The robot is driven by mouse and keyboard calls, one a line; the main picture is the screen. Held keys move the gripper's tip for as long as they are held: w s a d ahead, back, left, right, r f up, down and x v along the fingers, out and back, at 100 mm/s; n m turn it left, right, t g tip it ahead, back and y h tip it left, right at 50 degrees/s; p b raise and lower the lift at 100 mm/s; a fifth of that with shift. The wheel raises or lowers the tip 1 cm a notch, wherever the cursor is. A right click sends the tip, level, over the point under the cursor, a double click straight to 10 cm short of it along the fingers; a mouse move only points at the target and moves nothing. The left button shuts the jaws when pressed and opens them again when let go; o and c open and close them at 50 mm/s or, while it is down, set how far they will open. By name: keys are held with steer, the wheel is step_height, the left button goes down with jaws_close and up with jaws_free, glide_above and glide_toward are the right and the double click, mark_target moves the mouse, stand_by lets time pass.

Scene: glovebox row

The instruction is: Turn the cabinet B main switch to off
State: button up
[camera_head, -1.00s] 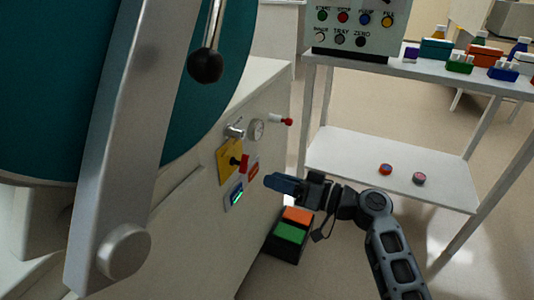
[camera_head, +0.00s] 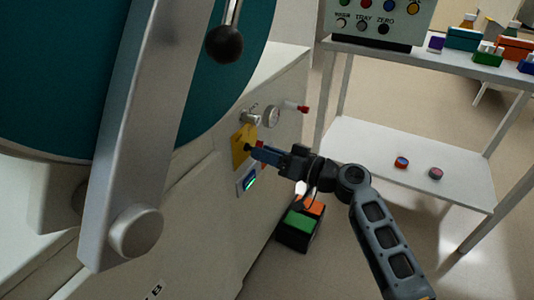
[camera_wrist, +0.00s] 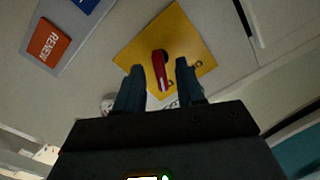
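The main switch is a red handle (camera_wrist: 160,66) on a square yellow plate (camera_wrist: 190,42) in the wrist view. In the head view the yellow plate (camera_head: 239,152) is on the pale cabinet's front panel, and my gripper covers most of the handle. My gripper (camera_head: 258,153) is right at the switch. In the wrist view my gripper (camera_wrist: 159,84) is open, with one dark blue finger on each side of the handle's lower end. Gaps show between the fingers and the handle.
A gauge (camera_head: 271,116), a metal fitting (camera_head: 250,116) and a red-tipped lever (camera_head: 301,108) are just above the switch. A box with orange and green tops (camera_head: 299,224) stands on the floor. A white shelf (camera_head: 390,165) is at right.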

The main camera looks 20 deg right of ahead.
steer(key=shift+c, duration=0.4)
jaws_close()
steer(key=shift+f+b, duration=0.1)
steer(key=shift+b, duration=0.25)
steer(key=n+b, duration=0.5)
steer(key=b, duration=0.6)
steer(key=shift+n, duration=0.4)
